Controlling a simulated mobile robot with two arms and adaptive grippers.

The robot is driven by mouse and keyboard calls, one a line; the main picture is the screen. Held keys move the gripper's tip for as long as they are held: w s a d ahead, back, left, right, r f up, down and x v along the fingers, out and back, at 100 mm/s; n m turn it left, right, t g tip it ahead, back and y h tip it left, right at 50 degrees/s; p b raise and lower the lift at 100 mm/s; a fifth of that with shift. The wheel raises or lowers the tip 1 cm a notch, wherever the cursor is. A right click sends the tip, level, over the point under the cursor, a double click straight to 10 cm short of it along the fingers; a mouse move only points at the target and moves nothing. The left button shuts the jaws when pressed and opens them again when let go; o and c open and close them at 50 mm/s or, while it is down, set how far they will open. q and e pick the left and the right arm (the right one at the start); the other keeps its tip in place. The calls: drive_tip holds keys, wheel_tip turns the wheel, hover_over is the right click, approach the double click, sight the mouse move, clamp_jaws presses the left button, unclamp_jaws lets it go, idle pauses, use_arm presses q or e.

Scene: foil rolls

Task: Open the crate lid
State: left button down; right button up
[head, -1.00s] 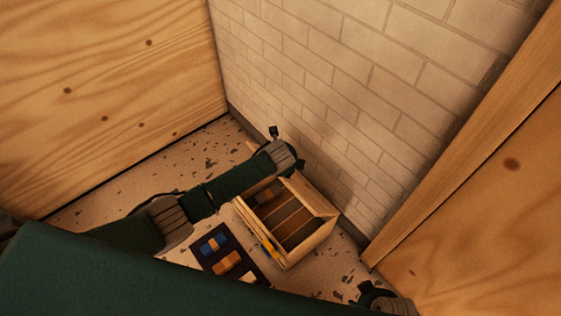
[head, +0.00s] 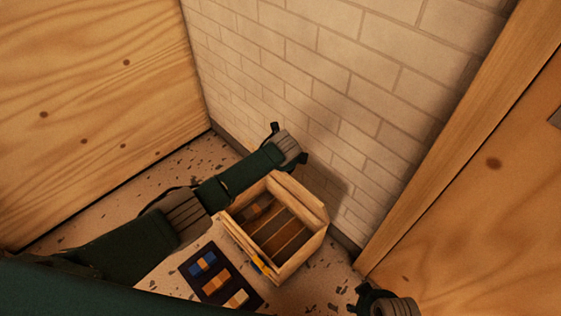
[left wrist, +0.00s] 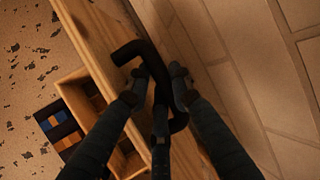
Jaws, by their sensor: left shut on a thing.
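The wooden crate (head: 236,232) stands on the floor by the brick wall, its top uncovered and its slatted inside showing. Its lid (head: 299,197) stands raised along the wall side; the lid also shows in the left wrist view (left wrist: 98,45). My left gripper (head: 289,144) is above the lid's far end. In the left wrist view my left gripper (left wrist: 164,80) is shut on a black bent handle (left wrist: 130,50) in front of the lid. My right gripper (head: 368,294) is low at the right, partly cut off; its jaws are unclear.
Wooden panels (head: 90,110) bound the left and right.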

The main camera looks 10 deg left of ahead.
use_arm(q)
drive_tip(key=shift+w+r, duration=0.2)
drive_tip(key=shift+r, duration=0.05)
drive_tip(key=c, duration=1.8)
unclamp_jaws()
drive_tip(key=shift+s+f, duration=0.1)
drive_tip(key=v, duration=1.2)
